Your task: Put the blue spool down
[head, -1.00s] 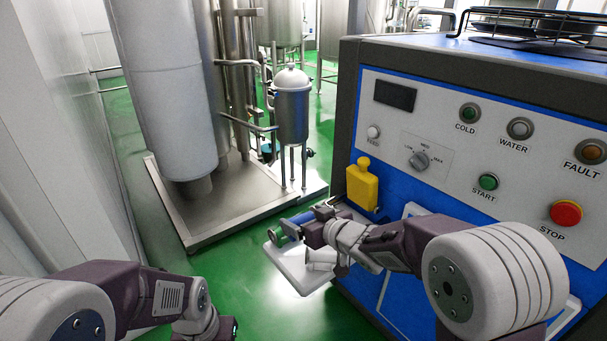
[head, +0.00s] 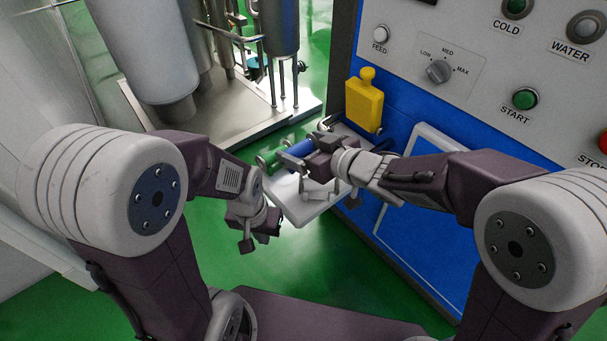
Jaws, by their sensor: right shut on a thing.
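The blue spool (head: 300,144) lies sideways at the back of a small white shelf (head: 301,211) on the machine's front. A round metal end shows at its left. My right gripper (head: 286,160) reaches in from the right and is shut on the spool. Its jaws and wrist hide part of the spool. I cannot tell whether the spool touches the shelf or is just above it. My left gripper (head: 262,238) hangs low in front of the shelf's left edge, apart from the spool. Its fingers are too dark and turned away to show their opening.
A yellow bottle-shaped piece (head: 366,100) sits on the blue machine front above the shelf. The control panel (head: 450,60) with knobs and buttons is at upper right. A steel platform (head: 225,125) with tanks stands behind. Green floor (head: 330,285) lies below the shelf.

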